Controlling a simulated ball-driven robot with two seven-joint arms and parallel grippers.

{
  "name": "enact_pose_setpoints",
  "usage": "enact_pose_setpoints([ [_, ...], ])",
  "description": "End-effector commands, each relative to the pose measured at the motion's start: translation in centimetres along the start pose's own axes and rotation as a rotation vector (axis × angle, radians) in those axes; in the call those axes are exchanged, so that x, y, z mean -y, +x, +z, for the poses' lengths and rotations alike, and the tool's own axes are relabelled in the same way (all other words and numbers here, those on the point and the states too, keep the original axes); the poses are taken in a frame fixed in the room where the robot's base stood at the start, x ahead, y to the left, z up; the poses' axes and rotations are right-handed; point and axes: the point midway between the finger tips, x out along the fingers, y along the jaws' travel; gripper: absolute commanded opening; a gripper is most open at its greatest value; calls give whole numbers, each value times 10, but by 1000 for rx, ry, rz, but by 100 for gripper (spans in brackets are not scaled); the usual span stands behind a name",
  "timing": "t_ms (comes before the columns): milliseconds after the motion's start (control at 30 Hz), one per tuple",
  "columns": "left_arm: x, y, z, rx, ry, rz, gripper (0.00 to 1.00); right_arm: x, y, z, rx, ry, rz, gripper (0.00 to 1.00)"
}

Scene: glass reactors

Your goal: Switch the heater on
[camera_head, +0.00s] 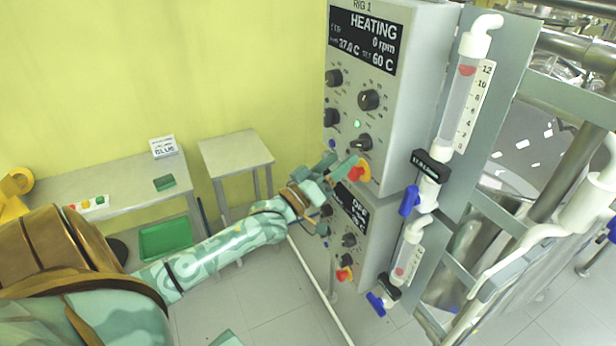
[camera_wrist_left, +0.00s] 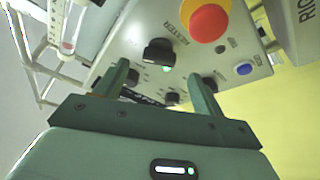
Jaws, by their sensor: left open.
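The upper control box (camera_head: 415,70) is marked RIG 1. Its display (camera_head: 364,40) reads HEATING, 0 rpm, 37.0 C and 60 C. The black heater knob (camera_head: 361,143) is low on its front, below a lit green lamp (camera_head: 357,124). In the left wrist view the heater knob (camera_wrist_left: 158,52) is just beyond the fingers, about between them, with the lit green lamp (camera_wrist_left: 167,69) beside it. My left gripper (camera_head: 337,165) is open and empty, in front of the panel near the knob; it also shows in the left wrist view (camera_wrist_left: 161,78). My right gripper is not in view.
A red emergency button on yellow (camera_head: 358,172) is right by my left gripper. A blue button (camera_wrist_left: 244,68) is close by. A lower box has a display (camera_head: 351,208) reading OFF. Glass tubes (camera_head: 460,100) stand at the right, small tables (camera_head: 236,150) at the left.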

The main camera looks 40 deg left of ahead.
Motion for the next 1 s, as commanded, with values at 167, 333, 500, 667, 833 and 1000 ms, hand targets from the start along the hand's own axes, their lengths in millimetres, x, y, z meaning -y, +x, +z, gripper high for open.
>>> enact_pose_setpoints([
  [167, 2, -52, 4, 6, 2, -2, 69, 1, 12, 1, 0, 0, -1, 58],
  [333, 1, -88, 3, 5, 2, -1, 69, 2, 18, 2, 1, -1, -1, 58],
  [500, 1, -105, 1, 1, 2, 0, 69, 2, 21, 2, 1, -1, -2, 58],
  [667, 0, -108, 0, 1, 2, 1, 69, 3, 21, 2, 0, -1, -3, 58],
  [833, 0, -108, 0, 1, 2, 1, 69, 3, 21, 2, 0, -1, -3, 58],
  [1000, 0, -108, 0, 1, 2, 0, 69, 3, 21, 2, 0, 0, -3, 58],
])
